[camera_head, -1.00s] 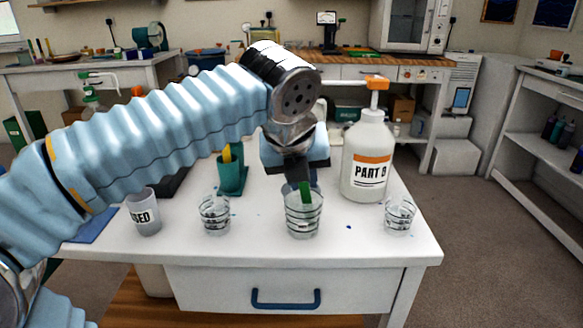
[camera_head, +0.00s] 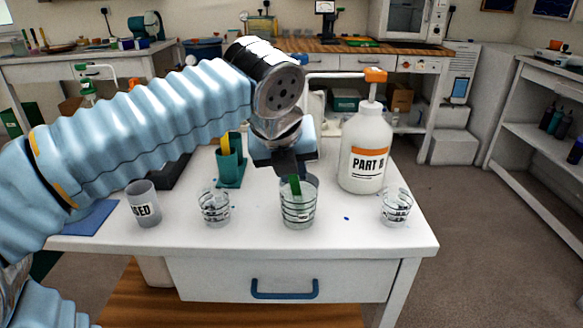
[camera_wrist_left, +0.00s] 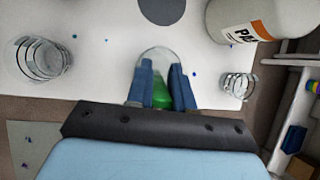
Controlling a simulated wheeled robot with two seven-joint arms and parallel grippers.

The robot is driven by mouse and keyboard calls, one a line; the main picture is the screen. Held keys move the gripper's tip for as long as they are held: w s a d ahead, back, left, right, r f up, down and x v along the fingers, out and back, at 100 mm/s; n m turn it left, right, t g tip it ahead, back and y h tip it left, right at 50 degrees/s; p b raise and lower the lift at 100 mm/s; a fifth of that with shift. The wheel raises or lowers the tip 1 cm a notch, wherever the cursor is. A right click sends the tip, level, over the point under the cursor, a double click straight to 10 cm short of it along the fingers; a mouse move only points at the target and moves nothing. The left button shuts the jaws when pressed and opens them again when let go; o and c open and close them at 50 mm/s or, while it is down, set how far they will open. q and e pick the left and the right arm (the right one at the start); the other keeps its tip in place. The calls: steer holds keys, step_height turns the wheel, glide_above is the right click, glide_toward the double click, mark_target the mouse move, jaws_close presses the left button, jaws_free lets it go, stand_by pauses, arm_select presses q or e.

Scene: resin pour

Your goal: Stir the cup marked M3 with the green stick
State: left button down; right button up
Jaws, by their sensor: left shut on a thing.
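My left gripper (camera_head: 287,168) is shut on the green stick (camera_head: 294,186), above the middle clear cup (camera_head: 299,210). The stick points down into that cup's mouth; its lower end is hard to make out. In the left wrist view, the green stick (camera_wrist_left: 161,95) shows between the blue fingers of the left gripper (camera_wrist_left: 161,85), with the cup's rim (camera_wrist_left: 156,54) beyond. The cup stands upright on the white table. I cannot read an M3 mark on any cup. My right gripper is not in view.
A smaller clear cup (camera_head: 215,207) stands left, another (camera_head: 395,207) right. A grey cup (camera_head: 142,205) with a label ending "ED" stands far left. The PART B pump bottle (camera_head: 364,155) is close behind on the right. A teal holder (camera_head: 230,168) stands behind left. The table front is clear.

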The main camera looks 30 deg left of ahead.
arm_select(q)
steer(key=shift+r, duration=0.1)
step_height(320, 180, up, 9)
steer(key=s, duration=0.1)
steer(key=shift+s+a, duration=0.3)
steer(key=shift+a, duration=0.15)
stand_by(0.4)
step_height(320, 180, up, 5)
stand_by(0.5)
stand_by(0.4)
